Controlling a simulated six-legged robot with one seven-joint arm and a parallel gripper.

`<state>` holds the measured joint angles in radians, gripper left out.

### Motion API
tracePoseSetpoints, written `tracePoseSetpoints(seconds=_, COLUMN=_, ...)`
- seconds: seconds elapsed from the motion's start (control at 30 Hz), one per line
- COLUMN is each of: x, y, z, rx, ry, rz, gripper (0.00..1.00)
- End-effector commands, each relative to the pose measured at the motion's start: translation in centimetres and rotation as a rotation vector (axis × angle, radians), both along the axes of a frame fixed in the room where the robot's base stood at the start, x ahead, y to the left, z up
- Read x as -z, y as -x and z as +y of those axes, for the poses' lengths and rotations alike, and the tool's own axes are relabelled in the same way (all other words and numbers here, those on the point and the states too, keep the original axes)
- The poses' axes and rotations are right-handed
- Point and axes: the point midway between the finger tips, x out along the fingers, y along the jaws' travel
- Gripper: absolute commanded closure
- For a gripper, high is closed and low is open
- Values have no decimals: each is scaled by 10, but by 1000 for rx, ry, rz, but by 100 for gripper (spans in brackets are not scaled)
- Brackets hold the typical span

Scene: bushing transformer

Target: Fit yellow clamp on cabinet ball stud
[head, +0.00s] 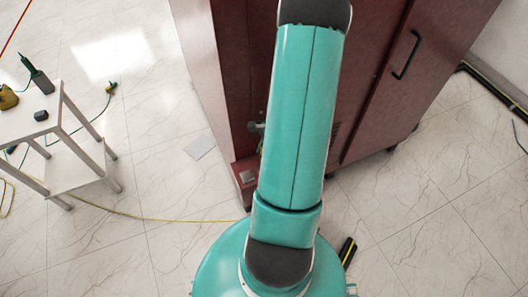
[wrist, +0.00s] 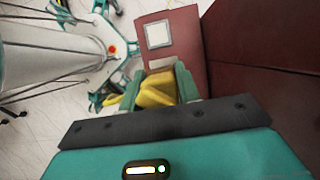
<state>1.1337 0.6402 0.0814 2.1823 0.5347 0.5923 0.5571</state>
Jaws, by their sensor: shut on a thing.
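In the wrist view the yellow clamp (wrist: 157,88) sits between the green fingers of my gripper (wrist: 158,82), which is shut on it. Part of the clamp sticks out to the left of the fingers. The dark red cabinet (head: 393,80) stands behind my arm in the head view, and its red face also shows at the right of the wrist view (wrist: 265,35). A small grey knob (head: 256,127), possibly the ball stud, juts from the cabinet's lower left part. I cannot make out the stud in the wrist view. My arm hides my gripper and the clamp in the head view.
A white table (head: 72,150) at the left bears a dark bottle-like item (head: 40,80) and a small dark block (head: 41,115). A red ledge with a pale square plate (head: 247,176) juts at the cabinet's foot. A thin yellow-green cable (head: 130,215) crosses the floor.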

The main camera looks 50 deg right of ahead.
Motion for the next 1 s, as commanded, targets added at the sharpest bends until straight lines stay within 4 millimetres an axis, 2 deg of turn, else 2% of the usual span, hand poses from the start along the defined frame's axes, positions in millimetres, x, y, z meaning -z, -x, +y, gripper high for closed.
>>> tracePoseSetpoints(seconds=1.0, x=25, y=0, z=0, rx=0, ry=0, rz=0, gripper=90)
